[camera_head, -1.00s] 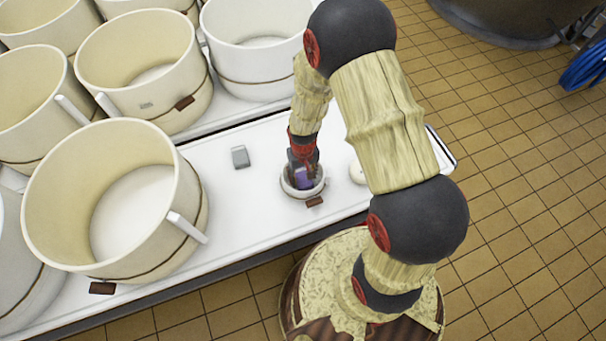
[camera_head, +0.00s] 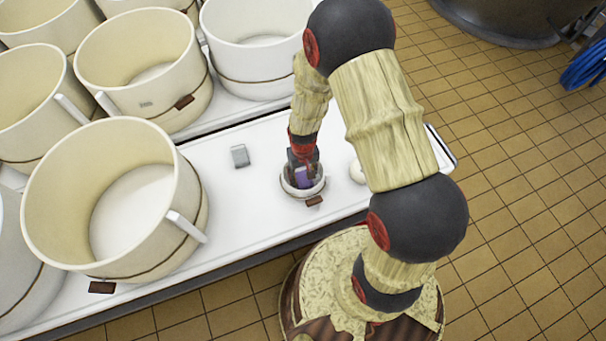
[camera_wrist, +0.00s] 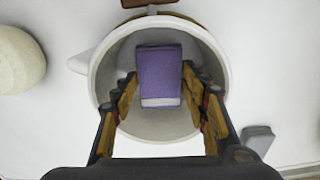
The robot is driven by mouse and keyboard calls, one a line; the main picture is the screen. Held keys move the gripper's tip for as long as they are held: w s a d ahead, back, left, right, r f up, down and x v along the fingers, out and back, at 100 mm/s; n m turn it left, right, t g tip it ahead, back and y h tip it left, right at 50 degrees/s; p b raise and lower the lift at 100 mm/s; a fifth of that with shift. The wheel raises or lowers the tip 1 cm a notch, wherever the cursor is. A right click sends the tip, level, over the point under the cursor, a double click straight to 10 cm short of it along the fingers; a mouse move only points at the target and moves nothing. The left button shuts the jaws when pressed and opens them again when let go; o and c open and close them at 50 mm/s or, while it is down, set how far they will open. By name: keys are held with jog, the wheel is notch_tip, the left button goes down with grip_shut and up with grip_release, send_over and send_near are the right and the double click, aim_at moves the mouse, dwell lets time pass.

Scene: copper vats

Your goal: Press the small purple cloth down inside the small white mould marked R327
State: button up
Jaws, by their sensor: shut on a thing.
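The small white mould (camera_head: 318,187) stands on the white table near its front edge, with a brown tag at its front. It also shows in the wrist view (camera_wrist: 104,75), seen from above. The small purple cloth (camera_wrist: 160,72), a folded block with a pale end, is inside the mould's rim; it also shows in the head view (camera_head: 303,178). My gripper (camera_wrist: 168,103) reaches down into the mould, with its fingers on either side of the cloth and shut on it. Whether the cloth touches the mould's floor is hard to tell. I cannot read the tag's marking.
A small grey block (camera_head: 240,156) lies on the table left of the mould. A round cream object (camera_head: 357,172) is right of it, partly behind my arm. Large white vats (camera_head: 112,200) fill the table's left and back. The white table (camera_head: 235,205) is clear between them.

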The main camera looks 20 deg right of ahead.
jog(key=shift+s+f, duration=0.1)
jog(key=shift+f, duration=0.75)
dwell(1.2)
jog(key=o, duration=1.1)
jog(key=shift+o, duration=0.6)
jog(key=shift+r, duration=0.1)
notch_tip(320, 180, up, 12)
jog(key=s+r+t+p, duration=0.2)
jog(key=s+r, duration=0.2)
jog(key=r, duration=0.9)
jog(key=s+r+t+p, duration=0.1)
jog(key=s+r, duration=0.4)
jog(key=r, duration=0.7)
jog(key=s+r+t+p, duration=0.2)
jog(key=s+r+p, duration=0.1)
jog(key=r, duration=1)
jog(key=shift+s+r+n+t, duration=0.3)
jog(key=shift+s+r, duration=0.05)
jog(key=shift+s, duration=0.5)
